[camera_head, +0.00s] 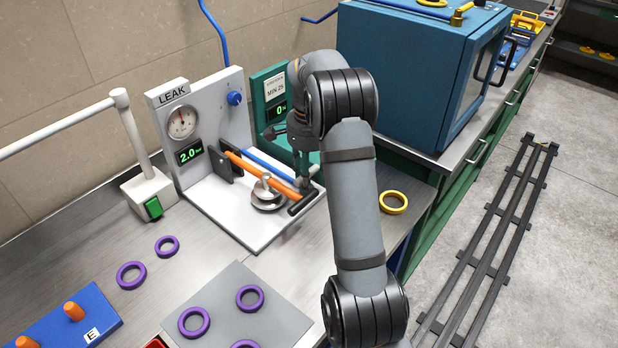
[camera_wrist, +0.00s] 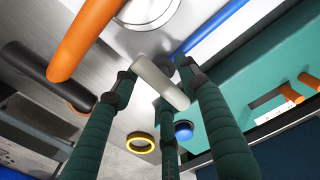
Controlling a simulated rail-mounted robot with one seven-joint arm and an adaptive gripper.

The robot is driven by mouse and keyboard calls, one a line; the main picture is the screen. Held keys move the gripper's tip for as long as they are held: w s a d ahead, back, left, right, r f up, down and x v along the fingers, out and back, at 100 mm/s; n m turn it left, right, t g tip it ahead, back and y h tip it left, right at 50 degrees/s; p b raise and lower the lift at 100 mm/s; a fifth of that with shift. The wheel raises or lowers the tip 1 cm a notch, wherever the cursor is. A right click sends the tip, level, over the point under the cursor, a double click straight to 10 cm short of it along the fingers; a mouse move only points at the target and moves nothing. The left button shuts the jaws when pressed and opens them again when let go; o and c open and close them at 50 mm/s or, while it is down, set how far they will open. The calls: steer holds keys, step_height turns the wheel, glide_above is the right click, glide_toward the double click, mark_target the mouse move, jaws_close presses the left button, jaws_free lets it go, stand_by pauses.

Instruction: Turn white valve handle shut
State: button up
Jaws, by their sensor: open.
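The white valve handle (camera_wrist: 160,82) is a short, pale bar in the wrist view, lying slantwise between my green fingers. In the head view my gripper and wrist hide most of it. My gripper (camera_head: 303,180) is open beside the front right end of the white LEAK test stand (camera_head: 205,120). In the wrist view the fingers of my gripper (camera_wrist: 158,88) are spread around the handle. I cannot tell whether any finger touches it.
An orange rod (camera_head: 262,172) with a black crossbar (camera_head: 302,202) and a blue tube (camera_head: 268,164) run close to my gripper. A round metal fixture (camera_head: 268,198) sits on the stand. A teal panel (camera_head: 268,90) stands behind. A yellow ring (camera_head: 393,202) lies right, purple rings (camera_head: 132,275) lie left.

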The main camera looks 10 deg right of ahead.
step_height(320, 180, up, 12)
stand_by(0.6)
steer(key=shift+f, duration=0.15)
step_height(320, 180, down, 12)
steer(key=shift+r, duration=0.15)
stand_by(0.5)
